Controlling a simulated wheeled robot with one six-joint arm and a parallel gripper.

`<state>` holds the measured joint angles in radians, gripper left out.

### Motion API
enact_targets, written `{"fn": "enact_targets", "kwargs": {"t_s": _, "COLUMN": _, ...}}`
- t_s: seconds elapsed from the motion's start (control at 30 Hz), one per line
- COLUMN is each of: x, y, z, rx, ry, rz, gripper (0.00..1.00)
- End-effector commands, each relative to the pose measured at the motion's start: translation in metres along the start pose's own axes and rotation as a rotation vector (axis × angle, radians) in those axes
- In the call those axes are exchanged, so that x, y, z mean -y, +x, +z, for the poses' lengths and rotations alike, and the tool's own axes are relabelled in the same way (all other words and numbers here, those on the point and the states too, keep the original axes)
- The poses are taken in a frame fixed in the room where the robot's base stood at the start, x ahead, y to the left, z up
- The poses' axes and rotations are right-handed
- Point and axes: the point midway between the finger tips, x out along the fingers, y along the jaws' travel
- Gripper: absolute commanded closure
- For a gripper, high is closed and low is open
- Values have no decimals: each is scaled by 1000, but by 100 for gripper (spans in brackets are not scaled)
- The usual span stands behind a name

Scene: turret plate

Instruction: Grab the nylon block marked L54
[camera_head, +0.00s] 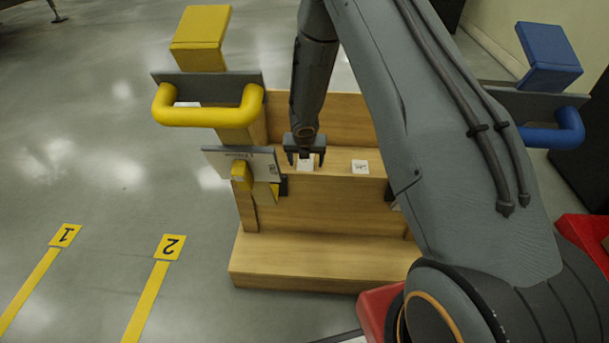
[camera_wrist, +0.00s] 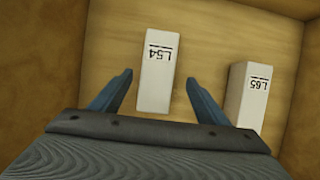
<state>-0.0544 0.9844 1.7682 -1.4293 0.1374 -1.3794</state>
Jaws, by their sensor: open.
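The white nylon block marked L54 (camera_wrist: 157,75) stands on the wooden shelf in the wrist view, its label upside down. My gripper (camera_wrist: 160,88) is open, with one blue-grey finger on each side of this block and a gap to both. The block's near end lies between the fingers and its far end reaches past the fingertips. In the head view my gripper (camera_head: 305,162) points down at the shelf, over a white block (camera_head: 305,165) partly hidden by the fingers.
A second white block marked L65 (camera_wrist: 249,95) stands close to the right finger; it also shows in the head view (camera_head: 360,167). The wooden shelf (camera_head: 335,160) has a raised back and side walls. A yellow handle (camera_head: 208,116) and a grey plate (camera_head: 228,160) stand to the left.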

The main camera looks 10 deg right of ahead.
Motion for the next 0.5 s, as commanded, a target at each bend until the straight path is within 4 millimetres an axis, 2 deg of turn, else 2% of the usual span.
{"fn": "enact_targets", "kwargs": {"t_s": 0.23, "x": -2, "y": 20, "z": 0, "rx": -1, "ry": 1, "rz": 0, "gripper": 31}}
{"fn": "enact_targets", "kwargs": {"t_s": 0.5, "x": -5, "y": 55, "z": -1, "rx": -1, "ry": 2, "rz": -1, "gripper": 31}}
